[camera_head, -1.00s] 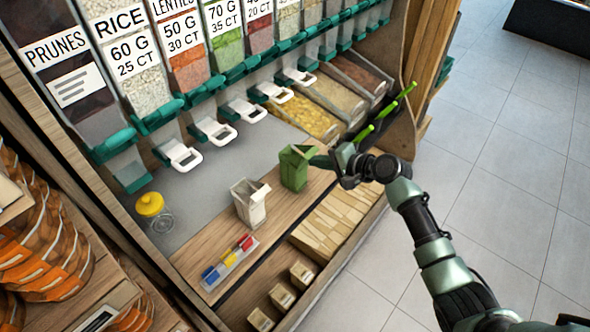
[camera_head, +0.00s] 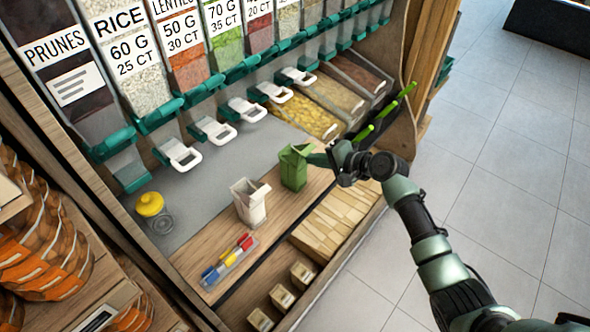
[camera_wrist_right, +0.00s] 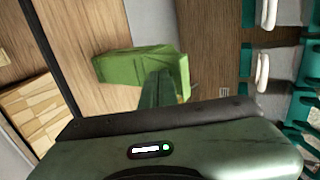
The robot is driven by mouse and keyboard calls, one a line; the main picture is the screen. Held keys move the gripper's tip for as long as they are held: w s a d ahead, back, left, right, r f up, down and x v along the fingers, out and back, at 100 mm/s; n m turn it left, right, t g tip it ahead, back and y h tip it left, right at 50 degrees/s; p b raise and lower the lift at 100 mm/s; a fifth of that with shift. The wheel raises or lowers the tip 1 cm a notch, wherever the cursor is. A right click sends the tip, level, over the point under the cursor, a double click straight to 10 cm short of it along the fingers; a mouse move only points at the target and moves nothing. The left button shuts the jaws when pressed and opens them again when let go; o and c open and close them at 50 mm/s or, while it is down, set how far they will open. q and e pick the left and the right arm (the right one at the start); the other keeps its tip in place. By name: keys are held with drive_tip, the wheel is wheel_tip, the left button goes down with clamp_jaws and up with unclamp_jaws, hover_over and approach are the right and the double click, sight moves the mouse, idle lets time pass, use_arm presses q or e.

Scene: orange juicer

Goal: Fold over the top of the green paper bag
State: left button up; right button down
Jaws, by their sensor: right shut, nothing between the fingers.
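The green paper bag (camera_head: 294,168) stands upright on the wooden counter (camera_head: 213,243), to the right of a white paper bag. My right gripper (camera_head: 318,160) is at the bag's upper right side, its fingers shut and empty. In the right wrist view the green bag (camera_wrist_right: 135,68) lies just beyond the shut fingers (camera_wrist_right: 160,85), which overlap its edge. I cannot tell whether they touch it. My left gripper is not in view.
The white paper bag (camera_head: 250,203) stands close on the left. A tray of coloured markers (camera_head: 228,262) and a yellow-lidded jar (camera_head: 150,205) are further left. Dispensers with white spouts (camera_head: 214,131) and open bins (camera_head: 308,118) line the back. Floor is clear at right.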

sight(305, 153)
drive_tip(key=shift+w+a+b, duration=0.35)
drive_tip(key=shift+w+a, duration=0.8)
drive_tip(key=shift+w, duration=0.05)
drive_tip(key=shift+r, duration=0.1)
drive_tip(key=r+p, duration=0.1)
drive_tip(key=p, duration=0.1)
drive_tip(key=s+d+r+p, duration=0.1)
drive_tip(key=r+p, duration=0.1)
drive_tip(key=s+d+r+p, duration=0.1)
drive_tip(key=p, duration=0.1)
drive_tip(key=shift+s+d+r, duration=0.1)
drive_tip(key=shift+s+r, duration=0.05)
drive_tip(key=shift+r, duration=0.25)
